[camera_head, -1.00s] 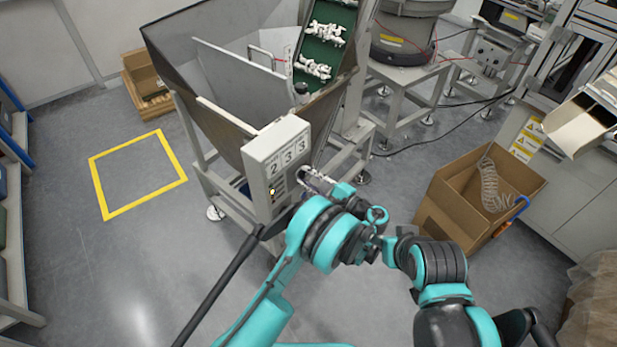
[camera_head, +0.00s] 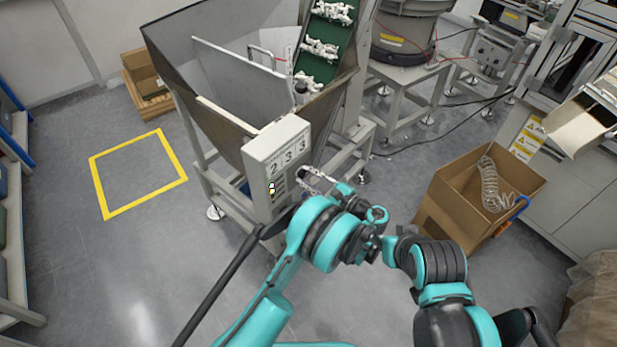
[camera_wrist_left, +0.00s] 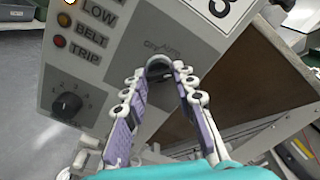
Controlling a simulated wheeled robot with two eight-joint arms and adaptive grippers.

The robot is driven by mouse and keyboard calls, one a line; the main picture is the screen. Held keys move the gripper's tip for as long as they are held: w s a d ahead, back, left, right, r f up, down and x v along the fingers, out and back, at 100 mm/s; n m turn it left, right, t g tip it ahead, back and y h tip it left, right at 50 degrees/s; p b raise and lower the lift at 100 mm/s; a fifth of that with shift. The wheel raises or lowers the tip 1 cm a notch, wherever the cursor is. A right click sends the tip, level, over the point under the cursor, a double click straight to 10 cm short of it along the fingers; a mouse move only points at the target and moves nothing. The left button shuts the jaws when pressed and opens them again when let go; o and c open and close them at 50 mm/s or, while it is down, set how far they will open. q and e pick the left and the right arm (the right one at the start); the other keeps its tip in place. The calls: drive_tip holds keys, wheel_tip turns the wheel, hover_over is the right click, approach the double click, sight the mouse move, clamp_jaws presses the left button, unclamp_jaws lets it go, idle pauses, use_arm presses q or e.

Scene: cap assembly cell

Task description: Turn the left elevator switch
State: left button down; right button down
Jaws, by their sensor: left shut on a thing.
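Indicator lamps marked LOW, BELT and TRIP (camera_wrist_left: 60,41) are above the dial. The hopper (camera_head: 215,75) and green belt (camera_head: 333,32) with white parts rise behind the box. An open carton (camera_head: 470,200) stands at right. Floor within the yellow square (camera_head: 135,175) is clear.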

sight(299, 149)
use_arm(q)
drive_tip(key=c, duration=1.2)
unclamp_jaws()
wheel_tip(299, 149, up, 10)
drive_tip(key=shift+f, duration=0.1)
